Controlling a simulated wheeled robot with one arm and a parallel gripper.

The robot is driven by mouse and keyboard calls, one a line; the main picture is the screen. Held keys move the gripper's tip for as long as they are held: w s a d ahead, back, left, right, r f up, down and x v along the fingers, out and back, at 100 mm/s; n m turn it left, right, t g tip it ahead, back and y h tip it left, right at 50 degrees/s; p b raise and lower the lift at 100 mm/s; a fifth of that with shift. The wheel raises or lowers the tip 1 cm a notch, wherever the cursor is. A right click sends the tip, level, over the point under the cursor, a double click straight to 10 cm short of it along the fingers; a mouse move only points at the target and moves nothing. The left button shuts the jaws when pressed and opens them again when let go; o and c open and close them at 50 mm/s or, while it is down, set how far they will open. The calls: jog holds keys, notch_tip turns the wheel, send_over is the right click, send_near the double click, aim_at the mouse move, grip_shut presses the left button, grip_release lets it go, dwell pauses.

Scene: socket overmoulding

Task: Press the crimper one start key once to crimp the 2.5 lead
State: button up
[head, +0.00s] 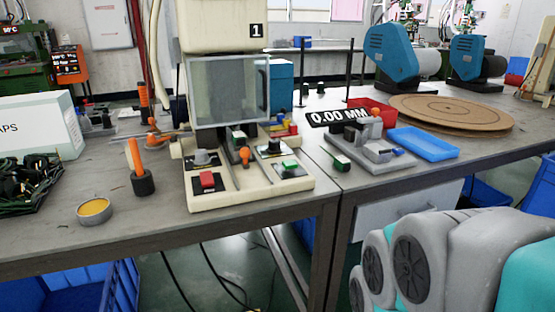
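Crimper one (222,30) is a cream bench machine marked "1", with a clear guard (228,92) over its front. Its base carries a red key (207,179) at front left and a green key (290,165) at front right, each on a black plate. No lettering on the keys is readable, so I cannot tell which is the start key. A small orange part (245,155) sits in the middle below the guard. I cannot make out a 2.5 lead in the machine. Grey and teal links of my arm fill the lower right; my gripper is out of view.
An orange-handled tool (135,157) stands in a black holder left of the crimper, beside a yellow-topped tin (94,210). Black cables (30,175) lie far left. A gauge reading "0.00 MM" (345,115) and a blue tray (423,142) are to the right.

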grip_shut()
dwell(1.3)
